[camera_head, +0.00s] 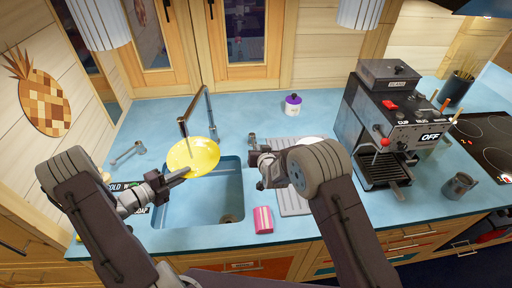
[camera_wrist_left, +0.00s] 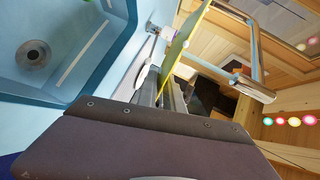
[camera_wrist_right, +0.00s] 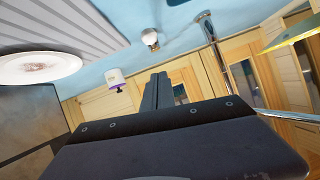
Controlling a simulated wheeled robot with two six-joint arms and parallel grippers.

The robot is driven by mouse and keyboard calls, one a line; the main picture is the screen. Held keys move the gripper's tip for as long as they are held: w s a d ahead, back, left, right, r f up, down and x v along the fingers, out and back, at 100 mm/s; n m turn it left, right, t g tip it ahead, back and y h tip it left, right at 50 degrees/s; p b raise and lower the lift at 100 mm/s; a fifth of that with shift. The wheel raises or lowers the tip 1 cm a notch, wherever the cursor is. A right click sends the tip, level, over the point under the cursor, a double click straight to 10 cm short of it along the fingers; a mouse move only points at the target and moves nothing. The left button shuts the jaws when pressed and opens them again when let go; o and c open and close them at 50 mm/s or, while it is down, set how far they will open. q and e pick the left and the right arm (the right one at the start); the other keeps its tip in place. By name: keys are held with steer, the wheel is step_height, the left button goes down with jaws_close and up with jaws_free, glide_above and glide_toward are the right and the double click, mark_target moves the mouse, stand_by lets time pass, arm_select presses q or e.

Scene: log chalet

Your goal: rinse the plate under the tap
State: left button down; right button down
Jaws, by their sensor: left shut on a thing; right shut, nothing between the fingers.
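The yellow plate (camera_head: 193,156) is over the back left part of the blue sink (camera_head: 239,196), below the spout of the tap (camera_head: 184,125). My left gripper (camera_head: 183,173) is shut on the plate's rim. In the left wrist view the plate (camera_wrist_left: 183,42) shows nearly edge-on between the fingers, with the tap (camera_wrist_left: 256,52) beside it. I can make out no water stream. My right gripper (camera_head: 260,168) is shut and empty, right of the sink. In the right wrist view its closed fingers (camera_wrist_right: 157,88) point towards a small metal fitting (camera_wrist_right: 150,39).
A white plate (camera_wrist_right: 38,68) with a brownish mark lies on the ridged drainer (camera_head: 295,206). A pink object (camera_head: 263,220) stands at the sink's front edge. A purple-lidded jar (camera_head: 293,104) is behind. A coffee machine (camera_head: 380,120) stands right; a metal lever (camera_head: 128,152) stands left of the sink.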

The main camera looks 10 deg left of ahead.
steer(key=shift+m, duration=0.5)
steer(key=w+f, duration=0.2)
steer(key=w+a+f, duration=0.1)
steer(key=w+f, duration=0.2)
steer(key=w+a+f, duration=0.1)
steer(key=w+f, duration=0.1)
steer(key=w, duration=0.1)
steer(key=shift+w+a+f, duration=0.1)
steer(key=shift+a+f, duration=0.05)
steer(key=shift+f, duration=0.05)
steer(key=shift+s+f, duration=0.2)
steer(key=shift+f, duration=0.35)
steer(key=shift+s+f, duration=0.2)
steer(key=shift+f, duration=0.3)
